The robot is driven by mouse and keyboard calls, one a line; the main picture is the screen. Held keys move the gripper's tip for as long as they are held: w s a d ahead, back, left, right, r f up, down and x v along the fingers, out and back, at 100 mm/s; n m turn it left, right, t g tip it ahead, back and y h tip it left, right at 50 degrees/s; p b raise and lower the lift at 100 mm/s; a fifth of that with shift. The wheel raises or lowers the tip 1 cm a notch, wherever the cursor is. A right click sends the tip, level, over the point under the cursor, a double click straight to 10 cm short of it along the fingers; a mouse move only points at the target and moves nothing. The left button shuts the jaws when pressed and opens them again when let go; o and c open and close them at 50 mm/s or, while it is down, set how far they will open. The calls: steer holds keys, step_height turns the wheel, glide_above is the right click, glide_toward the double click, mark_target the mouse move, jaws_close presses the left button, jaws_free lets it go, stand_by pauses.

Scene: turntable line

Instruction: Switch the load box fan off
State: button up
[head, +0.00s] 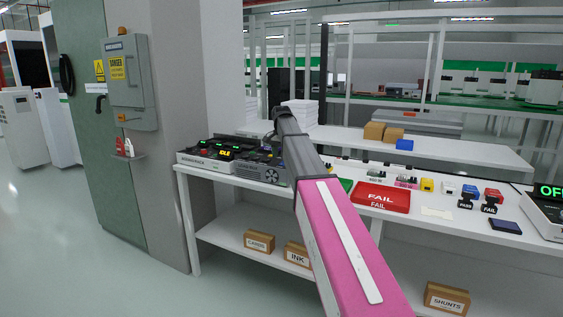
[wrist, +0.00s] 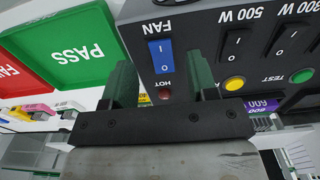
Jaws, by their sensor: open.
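The load box (wrist: 205,20) is a dark grey panel filling the upper middle and right of the wrist view. Its blue FAN rocker switch (wrist: 161,57), marked I and O, lies in line with the gap between my fingers. Which side of the rocker is pressed, I cannot tell. A dark red HOT lamp (wrist: 165,95) sits beside the switch. My gripper (wrist: 161,72) is open and empty, its two dark green fingers on either side of the switch; contact is unclear. In the head view a dark box with a fan grille (head: 271,174) stands on the bench, partly behind my arm.
Black 500 W (wrist: 235,42) and 800 W (wrist: 285,40) switches, with yellow and green buttons, sit right of the fan switch. A green PASS tray (wrist: 65,50) and red FAIL tray (head: 383,195) lie beside the box. An instrument showing IDLE (head: 224,153) adjoins it.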

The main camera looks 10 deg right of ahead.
mark_target(281, 164)
steer(key=shift+f, duration=1.55)
